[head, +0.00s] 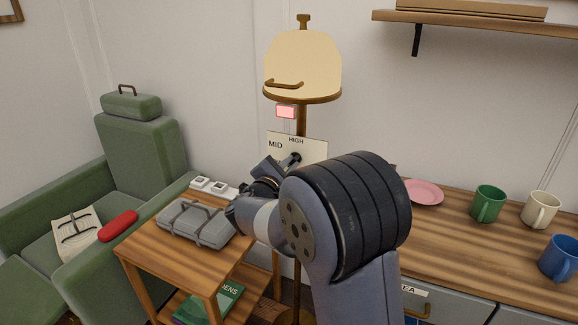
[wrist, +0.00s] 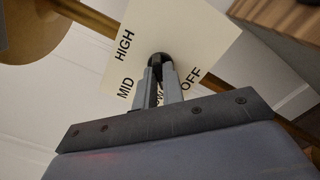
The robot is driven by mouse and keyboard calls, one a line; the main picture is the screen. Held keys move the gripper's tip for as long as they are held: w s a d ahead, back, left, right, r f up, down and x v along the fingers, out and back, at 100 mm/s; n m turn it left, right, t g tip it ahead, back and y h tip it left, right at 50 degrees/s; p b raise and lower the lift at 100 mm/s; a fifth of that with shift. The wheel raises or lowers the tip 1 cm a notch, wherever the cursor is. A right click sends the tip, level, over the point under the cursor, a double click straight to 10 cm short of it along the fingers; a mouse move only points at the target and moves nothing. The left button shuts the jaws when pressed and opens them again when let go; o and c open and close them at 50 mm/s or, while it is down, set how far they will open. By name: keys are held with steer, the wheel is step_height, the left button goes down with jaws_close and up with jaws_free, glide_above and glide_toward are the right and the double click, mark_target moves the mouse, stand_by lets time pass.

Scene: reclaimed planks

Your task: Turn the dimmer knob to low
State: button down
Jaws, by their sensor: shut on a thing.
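The dimmer knob (wrist: 160,59) is dark and round, on a cream label plate (wrist: 195,35) fixed to the lamp's brown pole. The plate reads HIGH, MID and OFF, with another word partly hidden behind my fingers. My gripper (wrist: 161,75) is shut on the knob, one finger on each side. In the head view the plate (head: 315,148) shows MID and HIGH, and my gripper (head: 288,164) reaches the knob from the front; my arm hides the plate's lower part. I cannot tell where the knob points. The lamp shade (head: 303,62) looks pale and bright.
A pink-red block (head: 286,111) sits under the shade. A side table (head: 190,262) with a grey case (head: 196,223) stands left of my arm. A green armchair (head: 140,150) is further left. The counter at right (head: 450,235) holds mugs and a pink plate (head: 424,192).

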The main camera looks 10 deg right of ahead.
steer(key=shift+f+m+b, duration=0.15)
steer(key=shift+m+b, duration=0.15)
steer(key=shift+b, duration=0.45)
steer(key=m+b, duration=0.2)
steer(key=b, duration=0.2)
steer(key=shift+m+b, duration=0.3)
steer(key=shift+b, duration=0.05)
steer(key=c, duration=1.5)
jaws_free()
